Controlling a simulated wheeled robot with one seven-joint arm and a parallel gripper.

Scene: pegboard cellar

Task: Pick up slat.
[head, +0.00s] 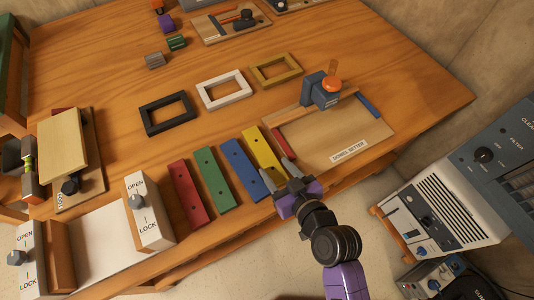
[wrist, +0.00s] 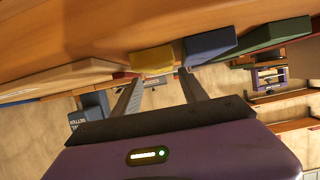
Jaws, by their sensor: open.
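Several coloured slats lie side by side near the table's front edge in the head view: a red slat (head: 188,193), a green slat (head: 214,180), a blue slat (head: 242,170) and a yellow slat (head: 262,150). Each has dark holes along it. My gripper (head: 277,174) is open at the near end of the yellow slat, its fingers pointing toward it. In the wrist view the open fingers (wrist: 160,80) reach toward the yellow slat's end (wrist: 152,59). The blue slat (wrist: 210,45) and green slat (wrist: 272,38) show to its right. I cannot tell whether the fingers touch the yellow slat.
A dowel board (head: 325,135) with an orange-knobbed tool (head: 322,88) lies just right of the slats. A white OPEN/LOCK block (head: 148,210) stands to their left. Black (head: 167,113), white (head: 223,90) and yellow (head: 275,70) frames lie behind. The table between is clear.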

